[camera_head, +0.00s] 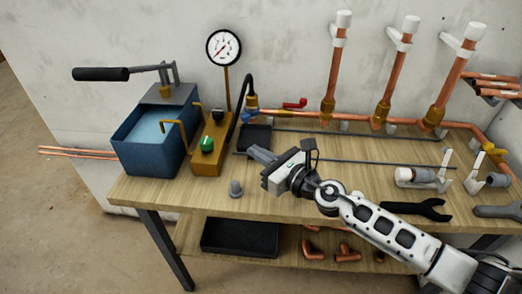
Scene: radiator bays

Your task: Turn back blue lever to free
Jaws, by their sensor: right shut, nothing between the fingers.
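The blue lever (246,116) is a small blue shape beside the brass fitting (252,101) where the black hose meets the copper pipe. Its exact angle is too small to tell. My right gripper (252,152) is shut and empty above the workbench, just below and in front of the blue lever in the picture, and apart from it. My right arm reaches in from the lower right. My left gripper is not in view.
A blue water tank with a pump handle (100,74) stands left, beside a brass block (206,160) with a green knob and gauge (224,47). A red lever (295,103) sits right of the blue one. Wrenches (416,209) and grey fittings lie right. The bench's front middle is mostly clear.

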